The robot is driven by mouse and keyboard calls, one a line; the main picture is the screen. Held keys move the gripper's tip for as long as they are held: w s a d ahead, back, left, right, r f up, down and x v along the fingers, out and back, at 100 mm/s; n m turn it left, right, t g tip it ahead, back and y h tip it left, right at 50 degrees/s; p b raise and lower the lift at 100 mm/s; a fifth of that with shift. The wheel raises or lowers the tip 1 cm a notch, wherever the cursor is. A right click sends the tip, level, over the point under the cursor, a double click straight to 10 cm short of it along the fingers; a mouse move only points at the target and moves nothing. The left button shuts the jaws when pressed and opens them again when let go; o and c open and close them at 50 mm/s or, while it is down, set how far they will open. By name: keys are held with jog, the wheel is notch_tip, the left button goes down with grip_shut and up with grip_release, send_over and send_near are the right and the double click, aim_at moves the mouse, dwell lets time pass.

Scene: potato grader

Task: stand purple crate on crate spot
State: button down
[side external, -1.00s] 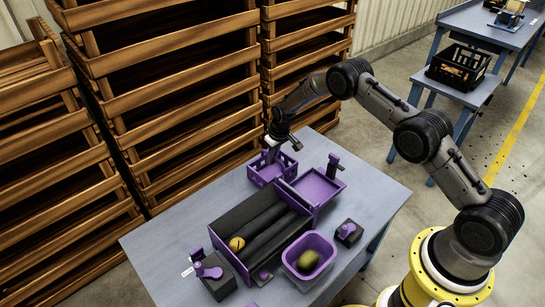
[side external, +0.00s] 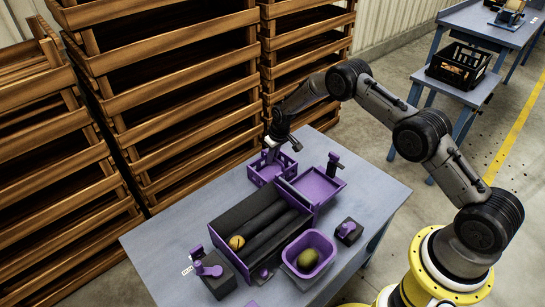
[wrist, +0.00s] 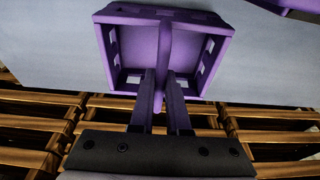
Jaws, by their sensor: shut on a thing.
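The purple crate (side external: 260,179) stands upright or nearly so at the far left edge of the blue-grey table, beside the grader. In the wrist view the crate (wrist: 112,48) shows from above, open and empty, with slotted walls and a bar across its middle. My gripper (side external: 271,154) is over the crate, fingers down. In the wrist view my gripper (wrist: 162,84) is shut on the crate's middle bar, one finger on each side. I cannot tell whether the crate's base touches the table. No crate spot marking shows; the crate may hide it.
The grader (side external: 250,216) with dark rollers carries a yellowish potato (side external: 236,242). Its purple tray (side external: 318,186) is close right of the crate. A purple tub (side external: 326,243) holds a potato (side external: 308,257). Tall wooden crate stacks (side external: 165,95) stand behind the table.

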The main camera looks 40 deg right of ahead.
dwell(0.3)
jog(key=c, duration=0.8)
grip_release()
jog(key=shift+r, duration=0.1)
jog(key=shift+w+r+v, duration=0.1)
jog(key=shift+w+v, duration=0.2)
jog(key=shift+v, duration=1.15)
jog(key=shift+w+r+v, duration=0.1)
jog(key=shift+w+v, duration=0.25)
jog(key=shift+v, duration=1.05)
jog(key=shift+w+v, duration=0.3)
jog(key=shift+v, duration=1.15)
